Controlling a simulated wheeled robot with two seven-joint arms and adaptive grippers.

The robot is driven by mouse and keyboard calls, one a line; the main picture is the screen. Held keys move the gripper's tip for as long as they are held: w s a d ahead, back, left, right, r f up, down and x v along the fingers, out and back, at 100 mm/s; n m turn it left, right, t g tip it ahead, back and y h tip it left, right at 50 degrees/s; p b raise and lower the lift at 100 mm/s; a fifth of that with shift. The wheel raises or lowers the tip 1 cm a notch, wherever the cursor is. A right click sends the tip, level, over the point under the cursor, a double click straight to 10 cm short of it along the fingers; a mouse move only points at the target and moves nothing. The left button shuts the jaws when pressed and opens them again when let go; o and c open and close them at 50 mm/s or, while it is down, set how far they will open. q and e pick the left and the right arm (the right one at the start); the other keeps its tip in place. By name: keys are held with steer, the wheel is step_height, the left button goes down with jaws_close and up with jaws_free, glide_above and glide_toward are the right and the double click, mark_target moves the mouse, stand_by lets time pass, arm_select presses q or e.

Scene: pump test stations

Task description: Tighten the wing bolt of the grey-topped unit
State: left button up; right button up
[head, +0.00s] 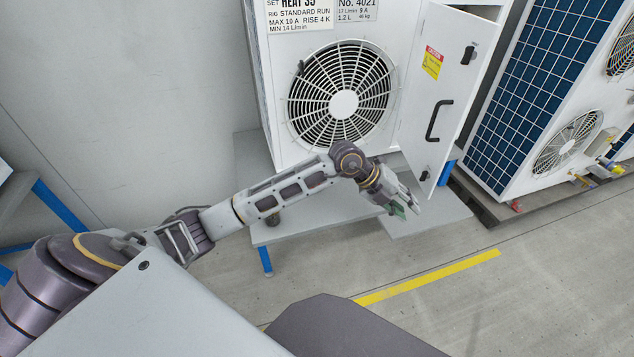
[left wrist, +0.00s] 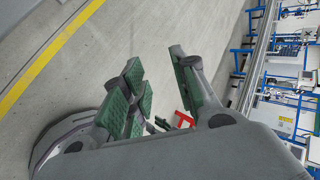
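A white unit (head: 405,40) with a round fan grille (head: 343,90) stands in front of me in the head view. Its top lies outside the picture, so I cannot tell its colour. Its narrow door (head: 438,85) at the right, with a black handle, stands ajar. I can make out no wing bolt. My left gripper (head: 408,204) is in front of the unit's lower right, low over the grey platform. In the left wrist view its green-padded fingers (left wrist: 157,68) are apart with nothing between the tips. My right gripper is not in view.
A second unit with a blue grid panel (head: 535,75) and pipe fittings (head: 608,165) stands at the right. A grey platform (head: 300,232) on blue legs is under the first unit. A yellow line (head: 430,277) crosses the floor. A red piece (left wrist: 185,118), unidentified, shows beyond my fingers.

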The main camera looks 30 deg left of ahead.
arm_select(q)
steer(key=w+a+n+y, duration=0.1)
steer(key=a+y, duration=0.5)
steer(key=a, duration=0.7)
steer(key=w+a+n+g+y, duration=0.1)
steer(key=a+n+y, duration=0.3)
steer(key=a, duration=1)
steer(key=shift+w+a+r+g+y, duration=0.15)
steer(key=shift+w+r+g+y, duration=0.2)
steer(key=shift+w+y, duration=0.55)
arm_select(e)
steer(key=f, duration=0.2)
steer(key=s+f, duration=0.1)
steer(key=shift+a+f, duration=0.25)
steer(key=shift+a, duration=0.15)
arm_select(q)
steer(key=shift+s+f, duration=0.15)
steer(key=shift+s, duration=0.05)
steer(key=b+x, duration=0.2)
steer(key=x, duration=1)
steer(key=shift+a, duration=0.2)
steer(key=shift+w+a+f+b, duration=0.25)
steer(key=shift+f+b, duration=0.1)
steer(key=shift+f, duration=0.3)
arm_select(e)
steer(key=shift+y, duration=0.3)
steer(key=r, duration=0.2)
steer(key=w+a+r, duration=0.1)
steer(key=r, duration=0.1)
